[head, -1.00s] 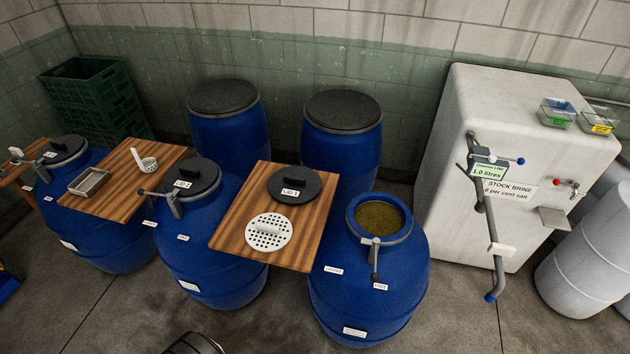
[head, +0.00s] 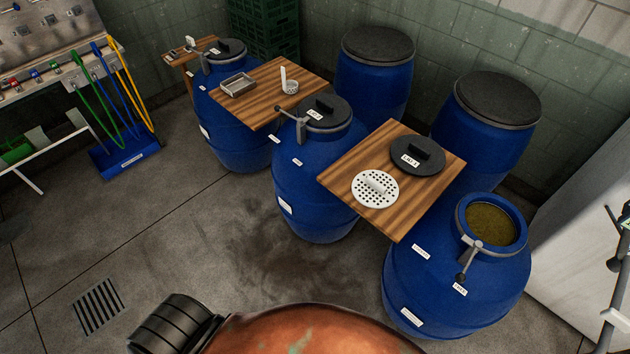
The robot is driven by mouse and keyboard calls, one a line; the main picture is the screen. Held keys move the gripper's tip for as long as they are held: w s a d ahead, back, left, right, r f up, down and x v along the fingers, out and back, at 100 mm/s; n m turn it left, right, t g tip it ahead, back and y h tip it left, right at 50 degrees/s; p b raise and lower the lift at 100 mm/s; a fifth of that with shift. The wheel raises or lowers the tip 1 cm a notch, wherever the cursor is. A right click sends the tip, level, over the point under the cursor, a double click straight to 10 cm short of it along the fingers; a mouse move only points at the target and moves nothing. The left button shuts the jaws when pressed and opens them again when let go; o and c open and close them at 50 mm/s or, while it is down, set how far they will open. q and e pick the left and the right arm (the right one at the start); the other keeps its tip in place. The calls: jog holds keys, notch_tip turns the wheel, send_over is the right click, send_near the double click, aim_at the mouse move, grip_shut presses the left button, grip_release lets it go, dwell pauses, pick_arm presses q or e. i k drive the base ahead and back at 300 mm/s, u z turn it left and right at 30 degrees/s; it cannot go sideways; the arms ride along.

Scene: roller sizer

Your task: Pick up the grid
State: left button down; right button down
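The grid, a round white disc with many holes and a raised handle (head: 376,189), lies flat on a wooden board (head: 409,223) in the head view. The black lid marked LID 1 (head: 418,157) lies behind it on the same board. The board is between a closed blue barrel (head: 313,188) and an open blue barrel (head: 455,291) filled with greenish-brown contents. Neither of my grippers shows in the head view, so their state is hidden. Nothing touches the grid from above.
A second board (head: 259,105) holds a metal tray (head: 238,84) and a white ladle (head: 289,82). Two dark-topped barrels (head: 374,76) stand behind. A white tank (head: 590,225) is at the right. The floor (head: 235,235) at front left is clear, with a drain grate (head: 98,307).

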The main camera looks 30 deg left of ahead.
aim_at(373, 189)
jog(key=u, duration=0.4)
jog(key=k, duration=1.05)
jog(key=u, duration=1.15)
jog(key=i, duration=1.45)
jog(key=z, duration=0.7)
jog(key=i, duration=0.7)
jog(key=z, duration=0.8)
